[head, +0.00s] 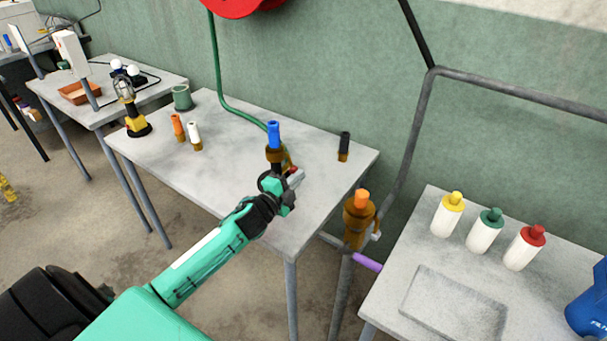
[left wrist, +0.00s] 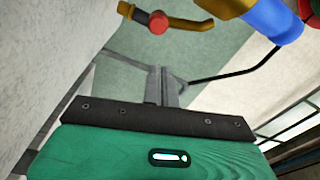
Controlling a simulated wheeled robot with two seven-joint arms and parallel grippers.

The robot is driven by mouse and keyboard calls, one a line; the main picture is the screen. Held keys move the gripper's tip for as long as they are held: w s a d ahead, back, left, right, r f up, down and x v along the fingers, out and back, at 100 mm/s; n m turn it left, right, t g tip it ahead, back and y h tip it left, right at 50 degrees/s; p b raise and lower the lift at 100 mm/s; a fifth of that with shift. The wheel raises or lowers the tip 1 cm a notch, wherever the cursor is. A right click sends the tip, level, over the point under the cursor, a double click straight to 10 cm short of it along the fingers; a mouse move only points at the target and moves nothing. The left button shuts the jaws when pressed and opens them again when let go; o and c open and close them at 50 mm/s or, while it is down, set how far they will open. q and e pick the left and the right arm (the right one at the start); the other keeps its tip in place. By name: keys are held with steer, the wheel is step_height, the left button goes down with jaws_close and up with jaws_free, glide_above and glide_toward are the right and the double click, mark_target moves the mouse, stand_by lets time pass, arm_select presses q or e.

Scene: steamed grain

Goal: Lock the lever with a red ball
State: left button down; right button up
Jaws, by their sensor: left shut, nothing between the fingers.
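The lever with the red ball (left wrist: 158,22) shows at the top of the left wrist view. A dark section and an ochre arm extend from the ball. In the head view, the red ball (head: 293,170) is a small spot, partly hidden behind my gripper. It is beside an upright fitting with a blue top (head: 273,134) on the middle table; the blue part (left wrist: 272,22) also shows in the left wrist view. My left gripper (head: 296,179) is shut and empty, close to the lever. In the left wrist view, its fingertips (left wrist: 163,70) point towards the ball, with a visible gap.
An orange-topped fitting (head: 358,218) stands between the middle table (head: 225,160) and the right table (head: 390,318). White bottles with yellow (head: 447,216), green (head: 484,232) and red (head: 525,248) caps stand on the right table.

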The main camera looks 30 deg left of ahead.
arm_select(q)
steer(key=s, duration=0.6)
steer(key=shift+a+b, duration=0.2)
steer(key=shift+b, duration=0.2)
arm_select(e)
steer(key=shift+w+a, duration=0.35)
steer(key=shift+w, duration=0.25)
steer(key=shift+a, duration=0.1)
